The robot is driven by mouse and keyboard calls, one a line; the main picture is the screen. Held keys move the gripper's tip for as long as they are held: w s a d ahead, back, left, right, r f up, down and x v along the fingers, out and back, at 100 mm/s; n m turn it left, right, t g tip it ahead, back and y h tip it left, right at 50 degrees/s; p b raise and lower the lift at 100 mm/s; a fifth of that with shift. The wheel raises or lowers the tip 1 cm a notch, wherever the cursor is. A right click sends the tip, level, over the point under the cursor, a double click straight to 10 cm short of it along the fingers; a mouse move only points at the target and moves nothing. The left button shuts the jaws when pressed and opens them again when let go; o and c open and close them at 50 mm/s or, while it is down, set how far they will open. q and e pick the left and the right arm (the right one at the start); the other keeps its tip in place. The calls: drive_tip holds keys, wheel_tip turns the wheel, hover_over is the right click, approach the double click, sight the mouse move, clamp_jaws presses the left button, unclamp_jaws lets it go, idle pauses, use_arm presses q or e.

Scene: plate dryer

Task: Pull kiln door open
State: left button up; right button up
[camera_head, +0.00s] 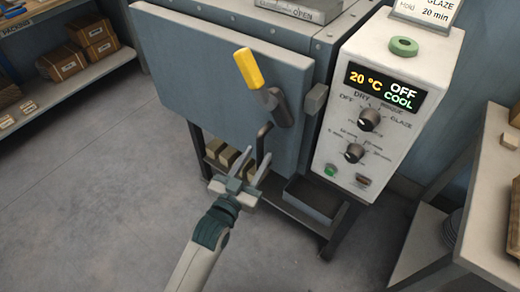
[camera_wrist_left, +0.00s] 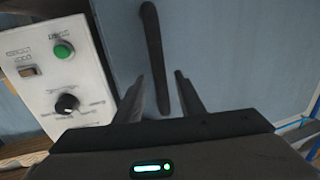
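The kiln door (camera_head: 200,75) is a blue-grey slab at the front of the kiln; whether it is fully closed is hard to tell. A latch lever with a yellow grip (camera_head: 248,68) points up on the door's right side. Below it is a dark bar handle (camera_head: 260,145). My left gripper (camera_head: 244,166) is open at the handle's lower part. In the left wrist view the dark bar handle (camera_wrist_left: 151,45) runs down between the spread fingers of my left gripper (camera_wrist_left: 160,82), with gaps showing on both sides. My right gripper is in neither view.
The control box (camera_head: 375,100), with a lit display reading 20 °C, OFF and COOL, stands right of the door. A worktable (camera_head: 490,200) is at the right edge. A shelf (camera_head: 70,85) with boxes is at the upper left. The floor (camera_head: 90,190) left of the kiln is clear.

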use_arm(q)
drive_tip(key=shift+x, duration=1.45)
